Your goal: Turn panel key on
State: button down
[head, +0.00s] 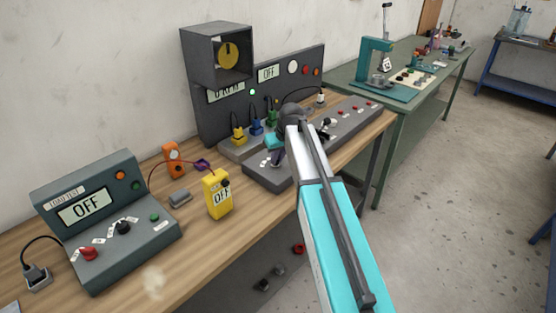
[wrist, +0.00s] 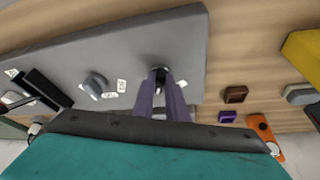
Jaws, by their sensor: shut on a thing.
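The grey control panel (head: 254,174) lies on the wooden bench, in front of an upright dark panel (head: 305,85) whose display (head: 268,73) reads OFF. In the wrist view the panel surface (wrist: 60,55) fills the upper left. My gripper (wrist: 160,82) points at this panel and is shut on a small dark round part, which looks like the panel key (wrist: 159,70). The fingers hide most of it, so its turn angle cannot be told. In the head view my gripper (head: 276,155) is over the panel's left part, partly hidden by my wrist.
A grey knob (wrist: 94,84) with white labels is beside my fingers. Nearby are a yellow meter (head: 218,195) reading OFF, coloured plugs (head: 255,127) and an open grey box (head: 215,55) with a yellow disc. A load-test console (head: 105,220) stands at left, its display OFF.

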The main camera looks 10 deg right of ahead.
jog(key=shift+a+m+h, duration=0.2)
jog(key=shift+m+h, duration=0.2)
jog(key=shift+m, duration=0.6)
jog(key=c, duration=1.8)
grip_release()
jog(key=shift+o, duration=0.2)
jog(key=shift+r, duration=0.1)
jog(key=b+v, duration=0.3)
jog(key=v, duration=1)
jog(key=shift+s+r, duration=0.25)
jog(key=shift+s, duration=0.05)
